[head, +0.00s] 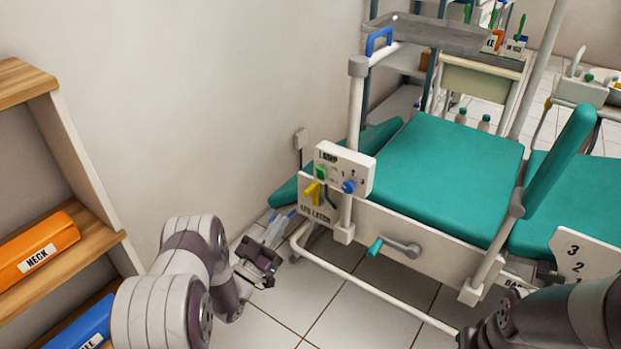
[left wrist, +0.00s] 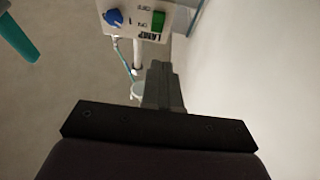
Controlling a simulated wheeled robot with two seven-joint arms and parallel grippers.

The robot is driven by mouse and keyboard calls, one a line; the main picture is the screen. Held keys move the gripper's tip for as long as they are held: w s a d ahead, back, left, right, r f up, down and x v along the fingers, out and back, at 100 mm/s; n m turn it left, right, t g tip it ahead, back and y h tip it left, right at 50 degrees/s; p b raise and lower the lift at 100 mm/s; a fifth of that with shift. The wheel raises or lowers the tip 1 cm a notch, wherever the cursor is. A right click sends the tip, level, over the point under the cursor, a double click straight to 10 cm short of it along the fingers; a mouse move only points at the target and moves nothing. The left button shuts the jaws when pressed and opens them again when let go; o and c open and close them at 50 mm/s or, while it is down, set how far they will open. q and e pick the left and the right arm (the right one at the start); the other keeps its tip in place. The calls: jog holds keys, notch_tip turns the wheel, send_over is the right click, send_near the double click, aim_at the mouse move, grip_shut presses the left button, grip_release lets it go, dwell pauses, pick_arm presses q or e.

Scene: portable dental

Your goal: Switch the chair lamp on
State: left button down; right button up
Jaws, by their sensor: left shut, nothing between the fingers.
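The chair's control box (head: 344,168) is a pale panel on a post at the chair's near left corner. It is lettered LAMP and carries a green switch (head: 321,173) and a blue knob (head: 348,187). A yellow lever (head: 312,192) sticks out just below. In the left wrist view the box shows upside down at the top, with the green switch (left wrist: 158,20) and blue knob (left wrist: 113,17). My left gripper (head: 279,228) is shut and empty, below and left of the box, apart from it. Its fingers (left wrist: 162,80) point toward the box. My right gripper is out of view.
The teal chair (head: 445,165) fills the right, with a crank (head: 395,246) on its side and a grey tray (head: 430,33) above. A wooden shelf (head: 95,262) with an orange box (head: 36,251) stands left. The wall is close behind my left arm.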

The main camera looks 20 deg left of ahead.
aim_at(317, 170)
pick_arm(q)
jog(key=b+x, duration=0.4)
jog(key=x, duration=0.8)
jog(key=shift+w+d, duration=0.15)
jog(key=shift+w, duration=0.25)
jog(key=shift+w+d+r, duration=0.15)
jog(key=shift+w+r, duration=0.25)
jog(key=shift+w, duration=0.05)
jog(key=shift+r, duration=0.1)
jog(key=r+p, duration=0.1)
jog(key=r+g+p, duration=0.1)
jog(key=p, duration=0.1)
jog(key=shift+w, duration=0.25)
jog(key=shift+f, duration=0.6)
jog(key=shift+s+d+b, duration=0.1)
jog(key=shift+b, duration=0.2)
